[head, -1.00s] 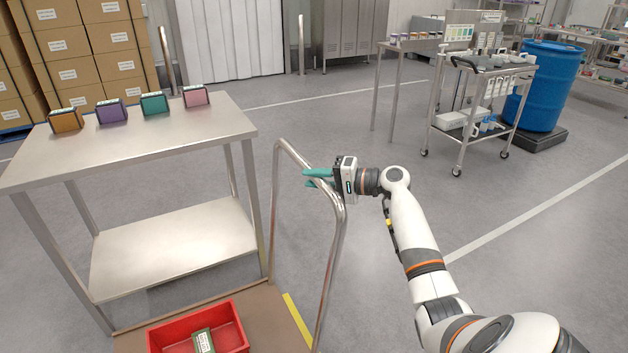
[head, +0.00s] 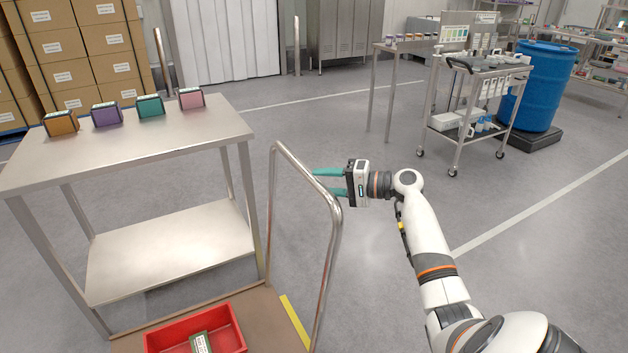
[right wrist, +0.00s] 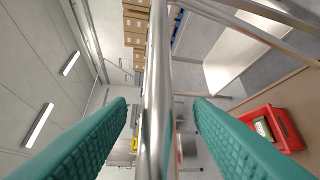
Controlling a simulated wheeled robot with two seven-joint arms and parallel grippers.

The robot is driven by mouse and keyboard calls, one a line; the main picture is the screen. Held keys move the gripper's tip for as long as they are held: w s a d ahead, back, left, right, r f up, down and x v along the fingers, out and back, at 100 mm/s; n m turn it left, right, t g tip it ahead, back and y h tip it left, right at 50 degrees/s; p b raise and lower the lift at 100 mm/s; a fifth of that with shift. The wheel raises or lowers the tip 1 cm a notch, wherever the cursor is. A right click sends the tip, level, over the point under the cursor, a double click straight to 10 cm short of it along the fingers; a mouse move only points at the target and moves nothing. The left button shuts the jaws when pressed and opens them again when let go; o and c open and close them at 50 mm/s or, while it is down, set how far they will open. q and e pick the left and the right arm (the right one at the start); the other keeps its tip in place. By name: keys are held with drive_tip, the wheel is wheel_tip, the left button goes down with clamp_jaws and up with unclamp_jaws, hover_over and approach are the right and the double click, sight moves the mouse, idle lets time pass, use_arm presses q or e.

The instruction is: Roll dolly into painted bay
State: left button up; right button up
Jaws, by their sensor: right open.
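The dolly has a brown deck (head: 262,312) and a tall bent steel push handle (head: 333,245). A red bin (head: 235,335) holding a green, white-labelled item (head: 201,343) rides on the deck. A yellow stripe (head: 294,320) lies along the deck's right edge. A painted bay is not clearly visible. My left gripper is out of view.
A steel table (head: 120,150) with several coloured boxes stands left, close against the dolly. A tool cart (head: 480,110) and a blue drum (head: 543,85) stand at the back right. Stacked cartons (head: 75,50) fill the back left. Grey floor right of the handle is open.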

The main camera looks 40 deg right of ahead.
drive_tip(key=v, duration=0.8)
drive_tip(key=shift+s+p, duration=0.2)
drive_tip(key=shift+p, duration=0.1)
